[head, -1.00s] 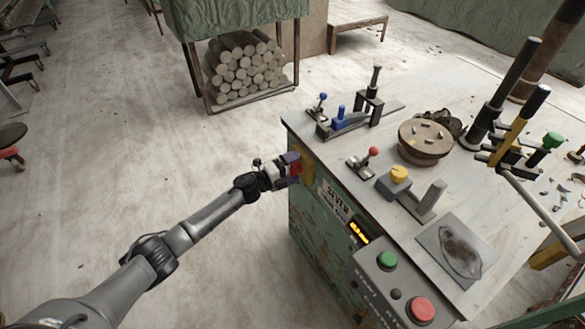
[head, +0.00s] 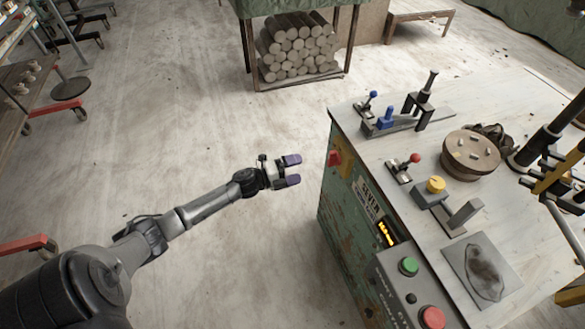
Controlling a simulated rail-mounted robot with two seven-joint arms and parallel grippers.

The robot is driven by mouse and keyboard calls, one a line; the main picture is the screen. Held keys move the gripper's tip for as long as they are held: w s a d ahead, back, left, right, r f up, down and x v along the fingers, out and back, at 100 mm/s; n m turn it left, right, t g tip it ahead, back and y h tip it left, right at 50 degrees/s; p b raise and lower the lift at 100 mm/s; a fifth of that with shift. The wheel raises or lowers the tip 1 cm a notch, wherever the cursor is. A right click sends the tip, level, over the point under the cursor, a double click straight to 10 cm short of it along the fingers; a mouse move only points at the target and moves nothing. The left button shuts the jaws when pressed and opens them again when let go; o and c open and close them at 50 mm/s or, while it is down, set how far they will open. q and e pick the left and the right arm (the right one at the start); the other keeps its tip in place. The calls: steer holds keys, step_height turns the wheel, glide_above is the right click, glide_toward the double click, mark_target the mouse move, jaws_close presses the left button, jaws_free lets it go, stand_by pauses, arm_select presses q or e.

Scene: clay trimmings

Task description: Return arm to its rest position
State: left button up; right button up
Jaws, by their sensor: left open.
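My left arm (head: 200,207) comes in from the lower left in the head view and reaches toward the green workbench machine. My left gripper (head: 291,172) is open and empty, with its two purple-tipped fingers apart. It hangs over the bare floor, to the left of the machine (head: 340,215), with a gap between the fingertips and the machine's side. A red switch on a yellow plate (head: 334,158) sits on that side, just right of the fingers. My right gripper does not show.
The bench top (head: 420,150) carries blue-handled and red-knobbed levers, a yellow knob (head: 436,184) and a round disc (head: 470,152). Green (head: 408,266) and red (head: 432,317) buttons sit in front. A log rack (head: 296,50) stands behind. Floor around the arm is clear.

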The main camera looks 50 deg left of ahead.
arm_select(q)
steer(key=shift+s+a, duration=0.15)
steer(key=shift+s, duration=0.2)
stand_by(0.3)
